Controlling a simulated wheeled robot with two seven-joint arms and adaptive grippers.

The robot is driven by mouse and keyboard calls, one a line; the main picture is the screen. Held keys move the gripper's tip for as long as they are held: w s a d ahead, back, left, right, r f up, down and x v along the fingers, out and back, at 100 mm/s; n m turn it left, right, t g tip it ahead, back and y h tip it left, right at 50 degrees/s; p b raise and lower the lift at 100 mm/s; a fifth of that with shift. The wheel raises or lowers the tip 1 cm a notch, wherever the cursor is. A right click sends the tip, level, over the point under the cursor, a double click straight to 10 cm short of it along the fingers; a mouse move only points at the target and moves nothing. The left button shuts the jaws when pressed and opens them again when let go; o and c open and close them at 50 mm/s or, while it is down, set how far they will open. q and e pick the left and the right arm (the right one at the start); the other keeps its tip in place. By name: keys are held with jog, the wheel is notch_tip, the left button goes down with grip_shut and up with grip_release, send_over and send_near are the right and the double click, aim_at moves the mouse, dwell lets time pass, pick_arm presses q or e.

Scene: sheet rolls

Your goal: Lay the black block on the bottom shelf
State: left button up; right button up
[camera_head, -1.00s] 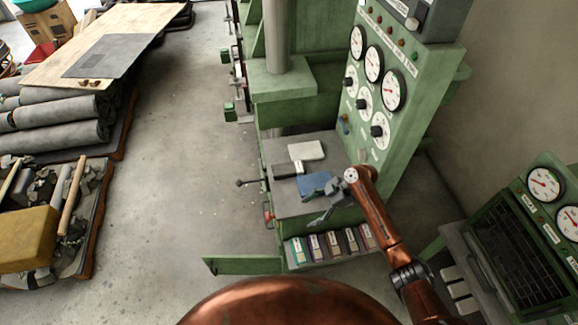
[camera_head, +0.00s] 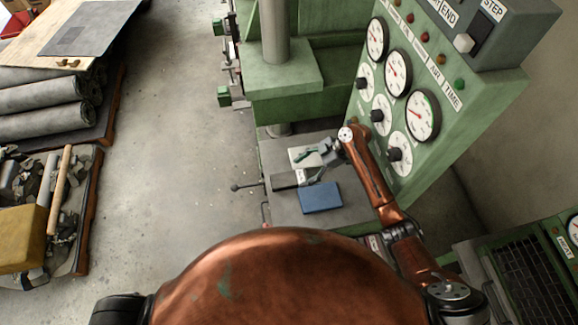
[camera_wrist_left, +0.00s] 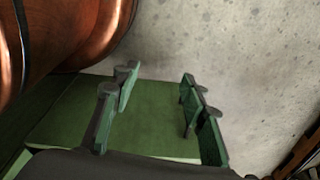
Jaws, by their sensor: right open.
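The black block (camera_head: 284,181) lies flat on the grey worktop of the green machine, its white-labelled end (camera_head: 301,176) facing right. My right gripper (camera_head: 309,166) is open above the worktop, its fingers spread over the labelled end. I cannot tell whether they touch the block. My left gripper (camera_wrist_left: 158,108) is open and empty in the left wrist view, over a green panel (camera_wrist_left: 120,125) and the concrete floor. It is outside the head view. The bottom shelf is hidden behind my body in the head view.
A blue block (camera_head: 320,197) lies in front of the black one, and a white block (camera_head: 303,155) lies behind it. The gauge panel (camera_head: 420,90) rises at the right. A lever (camera_head: 246,186) sticks out left of the worktop.

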aim_at(290, 178)
jog(key=shift+w+a, duration=0.1)
jog(key=shift+w, duration=0.15)
jog(key=shift+w+a+f, duration=0.1)
jog(key=shift+a+f, duration=0.05)
jog(key=shift+x, duration=0.85)
jog(key=shift+a+f+p, duration=0.25)
jog(key=shift+p, duration=0.1)
jog(key=p+x, duration=0.1)
jog(key=x, duration=0.2)
jog(key=shift+a+f, duration=0.1)
jog(key=shift+f, duration=0.25)
jog(key=shift+s+a+f, duration=0.2)
jog(key=shift+a+f, duration=0.15)
jog(key=shift+f, duration=0.1)
pick_arm(q)
jog(key=shift+s+a+r, duration=0.1)
jog(key=shift+s+r, duration=0.2)
jog(key=shift+r, duration=0.5)
jog(key=shift+s, duration=0.1)
pick_arm(e)
jog(key=shift+c, duration=0.7)
